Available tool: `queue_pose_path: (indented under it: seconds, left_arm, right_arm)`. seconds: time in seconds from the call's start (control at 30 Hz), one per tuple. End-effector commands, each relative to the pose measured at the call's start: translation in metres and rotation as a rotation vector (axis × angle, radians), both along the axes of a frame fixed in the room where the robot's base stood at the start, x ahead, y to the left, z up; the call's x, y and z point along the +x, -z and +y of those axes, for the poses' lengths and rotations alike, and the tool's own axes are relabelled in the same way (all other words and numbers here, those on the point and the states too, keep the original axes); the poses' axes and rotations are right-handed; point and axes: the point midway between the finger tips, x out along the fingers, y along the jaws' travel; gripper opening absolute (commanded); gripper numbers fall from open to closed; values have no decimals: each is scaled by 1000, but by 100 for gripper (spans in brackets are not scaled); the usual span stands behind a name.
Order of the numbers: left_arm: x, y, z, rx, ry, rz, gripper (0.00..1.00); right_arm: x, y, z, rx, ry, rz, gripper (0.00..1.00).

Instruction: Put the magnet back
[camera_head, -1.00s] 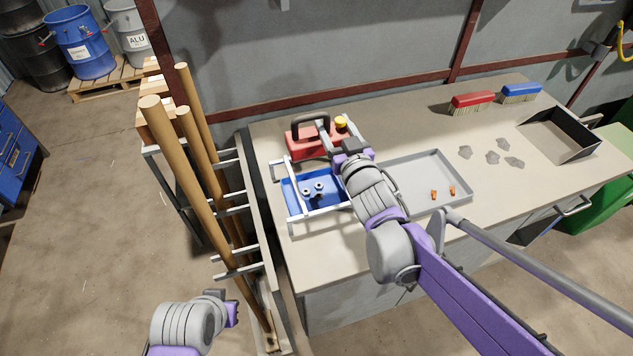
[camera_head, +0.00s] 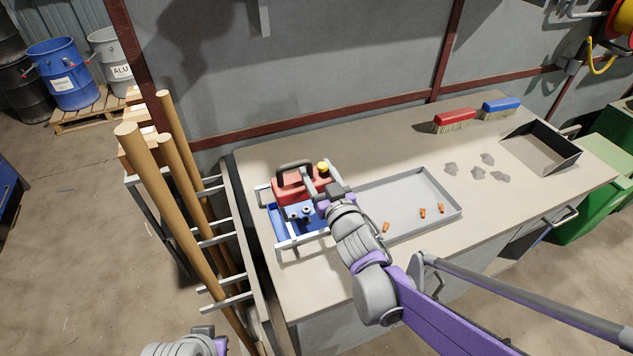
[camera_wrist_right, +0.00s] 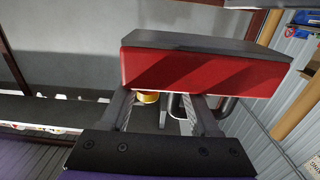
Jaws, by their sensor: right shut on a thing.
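The red magnet (camera_head: 288,190) with its black handle (camera_head: 295,167) and a yellow knob (camera_head: 323,167) shows at the back of the blue tray (camera_head: 278,222) with the light metal frame. From this angle I cannot tell whether it touches the tray or hangs above it. My right gripper (camera_head: 313,184) is shut on the magnet from the right; the hold itself is partly hidden. In the right wrist view the magnet's red side and dark face (camera_wrist_right: 200,75) fill the space beyond the fingers. My left gripper (camera_head: 215,340) is only partly in view at the bottom.
A grey tray (camera_head: 430,180) with several small orange pieces (camera_head: 422,212) lies right of the blue tray. Grey scraps (camera_head: 478,172), red and blue brushes (camera_head: 455,120) and an open dark box (camera_head: 540,148) are farther right. Wooden poles (camera_head: 180,210) stand in a rack at the left.

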Motion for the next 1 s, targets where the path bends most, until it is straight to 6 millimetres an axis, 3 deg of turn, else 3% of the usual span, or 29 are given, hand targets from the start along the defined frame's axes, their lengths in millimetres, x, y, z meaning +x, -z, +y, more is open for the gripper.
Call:
queue_pose_path:
  seconds: [0.2, 0.67, 0.7, 0.83, 1.0]
  left_arm:
    - [0, 7, 0, 0, 0, 2, 0]
    - [0, 11, 0, 0, 0, 4, 0]
    - [0, 11, 0, 0, 0, 3, 0]
    - [0, 10, 0, 0, 0, 3, 0]
    - [0, 10, 0, 0, 0, 3, 0]
  right_arm:
    - [0, 27, 0, 3, -1, -1, 0]
    - [0, 33, 0, 2, -1, -2, 0]
    - [0, 34, 0, -1, 0, 0, 68]
    - [0, 33, 0, -1, 0, 0, 91]
    - [0, 33, 0, -1, 0, 0, 92]
